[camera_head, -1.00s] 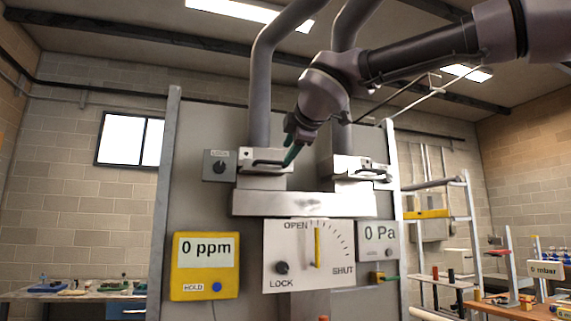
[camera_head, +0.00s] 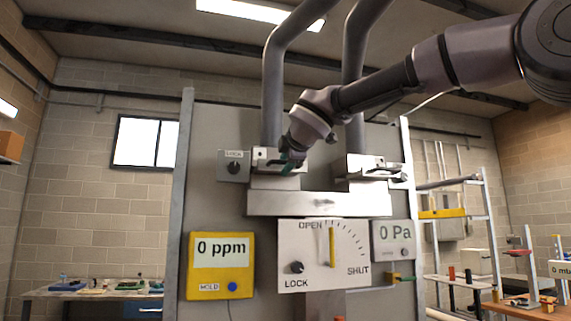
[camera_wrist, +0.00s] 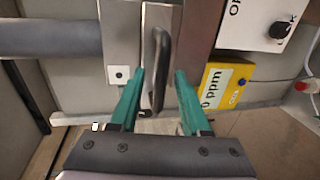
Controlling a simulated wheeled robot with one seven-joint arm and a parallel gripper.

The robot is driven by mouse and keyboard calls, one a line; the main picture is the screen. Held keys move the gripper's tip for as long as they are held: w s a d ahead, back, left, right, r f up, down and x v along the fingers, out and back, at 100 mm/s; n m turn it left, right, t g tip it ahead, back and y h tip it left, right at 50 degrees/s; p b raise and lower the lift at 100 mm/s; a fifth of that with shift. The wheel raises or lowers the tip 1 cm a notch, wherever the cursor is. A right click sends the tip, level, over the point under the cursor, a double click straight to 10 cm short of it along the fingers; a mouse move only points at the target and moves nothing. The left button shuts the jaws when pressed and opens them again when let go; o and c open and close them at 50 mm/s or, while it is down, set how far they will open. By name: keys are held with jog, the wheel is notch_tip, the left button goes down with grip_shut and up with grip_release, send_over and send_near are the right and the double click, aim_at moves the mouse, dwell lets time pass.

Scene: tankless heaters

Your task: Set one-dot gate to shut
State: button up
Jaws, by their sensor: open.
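The left gate is a pale metal housing (camera_head: 262,182) under the left pipe, with a dark bar handle. In the wrist view, its plate carries a white tag with one black dot (camera_wrist: 118,75). The dark handle (camera_wrist: 158,50) runs lengthwise between my green fingertips. My gripper (camera_wrist: 160,75) is open, one finger on each side of the handle, with a gap visible. In the head view, my gripper (camera_head: 288,164) is at the left gate and hides part of its handle. The right gate (camera_head: 368,172) has a similar handle; I cannot read its dots.
Below the gates is a white panel (camera_head: 290,240) with OPEN, SHUT and LOCK marks, a yellow upright pointer and a black knob. A yellow meter (camera_head: 215,286) reads 0 ppm; a grey gauge (camera_head: 393,240) reads 0 Pa. A knob box (camera_head: 233,166) stands left of the gate.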

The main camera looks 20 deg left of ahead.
grip_shut()
dwell(1.4)
